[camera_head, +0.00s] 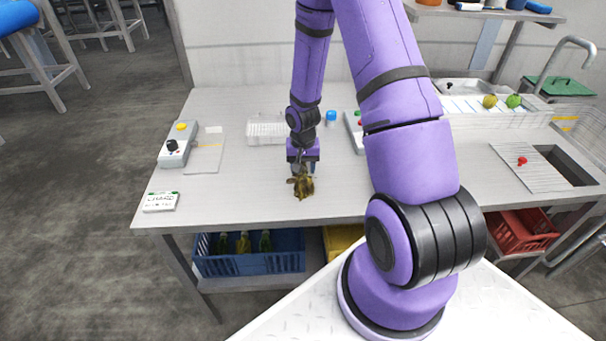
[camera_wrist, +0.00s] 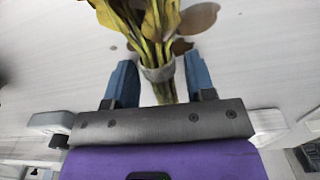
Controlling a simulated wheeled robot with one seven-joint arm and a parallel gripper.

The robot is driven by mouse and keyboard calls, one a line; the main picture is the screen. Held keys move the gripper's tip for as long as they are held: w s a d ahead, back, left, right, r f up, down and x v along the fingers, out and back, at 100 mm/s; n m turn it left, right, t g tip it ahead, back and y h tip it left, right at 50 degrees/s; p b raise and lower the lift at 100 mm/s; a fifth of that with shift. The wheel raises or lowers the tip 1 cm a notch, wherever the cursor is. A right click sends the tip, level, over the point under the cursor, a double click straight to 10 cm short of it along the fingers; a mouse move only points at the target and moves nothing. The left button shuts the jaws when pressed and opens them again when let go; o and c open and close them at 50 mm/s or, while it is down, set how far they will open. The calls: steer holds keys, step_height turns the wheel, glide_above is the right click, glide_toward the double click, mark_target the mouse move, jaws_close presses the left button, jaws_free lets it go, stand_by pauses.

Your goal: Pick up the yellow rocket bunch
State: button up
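The yellow rocket bunch (camera_head: 302,187) lies on the grey worktop, its yellow-brown leaves towards the front edge. In the wrist view the bunch (camera_wrist: 150,22) has leaves at the top, with a pale band around its stems. My gripper (camera_head: 303,166) is at the stem end, low over the worktop. In the wrist view my gripper's (camera_wrist: 160,76) two blue fingers stand on either side of the banded stems, with a visible gap at each side. The lower stem ends are hidden behind the gripper body.
A white wire basket (camera_head: 266,130) stands behind my gripper. A blue crate (camera_head: 250,262) with several bunches is below. My arm fills the middle right.

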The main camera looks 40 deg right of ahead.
steer(key=c, duration=0.7)
steer(key=shift+r, duration=0.1)
